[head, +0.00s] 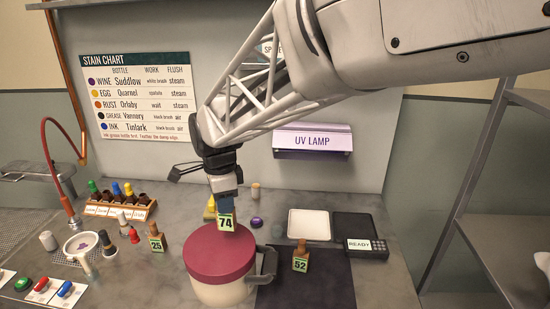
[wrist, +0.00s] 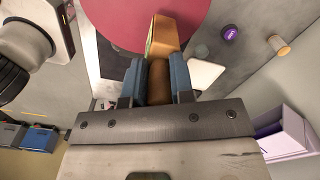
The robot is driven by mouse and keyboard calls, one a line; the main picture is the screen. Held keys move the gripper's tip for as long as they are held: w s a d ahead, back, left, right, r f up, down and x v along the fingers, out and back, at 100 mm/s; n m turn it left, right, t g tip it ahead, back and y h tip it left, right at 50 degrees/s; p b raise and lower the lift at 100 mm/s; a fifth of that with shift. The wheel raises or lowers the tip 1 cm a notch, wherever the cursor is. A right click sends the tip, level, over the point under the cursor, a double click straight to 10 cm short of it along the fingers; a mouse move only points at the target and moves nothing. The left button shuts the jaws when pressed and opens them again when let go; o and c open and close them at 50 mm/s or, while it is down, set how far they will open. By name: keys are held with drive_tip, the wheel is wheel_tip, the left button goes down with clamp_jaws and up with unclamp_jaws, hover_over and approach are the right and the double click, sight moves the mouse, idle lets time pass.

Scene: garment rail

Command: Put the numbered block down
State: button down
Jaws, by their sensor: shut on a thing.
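My gripper (head: 224,203) points down over the maroon-lidded pot (head: 218,255). It is shut on the wooden block numbered 74 (head: 226,223), whose pale green label faces the head camera. In the wrist view, the two blue fingers (wrist: 158,84) grip the block's brown wooden handle, and the block's lighter body (wrist: 163,36) shows beyond the fingertips, against the maroon lid (wrist: 125,22). I cannot tell whether the block touches the lid. Block 52 (head: 300,260) stands upright at the dark mat right of the pot. Block 25 (head: 157,241) stands left of the pot.
A dark mat (head: 322,290) lies right of the pot, mostly bare. Behind it are a white tray (head: 309,224) and a black device reading READY (head: 360,245). A bottle rack (head: 118,209), a strainer (head: 82,244) and small brushes crowd the left. A UV lamp (head: 312,141) hangs on the wall.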

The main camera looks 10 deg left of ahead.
drive_tip(key=shift+f, duration=1.65)
drive_tip(key=shift+f, duration=0.15)
drive_tip(key=c, duration=1)
unclamp_jaws()
wheel_tip(320, 180, up, 12)
drive_tip(key=shift+r, duration=0.15)
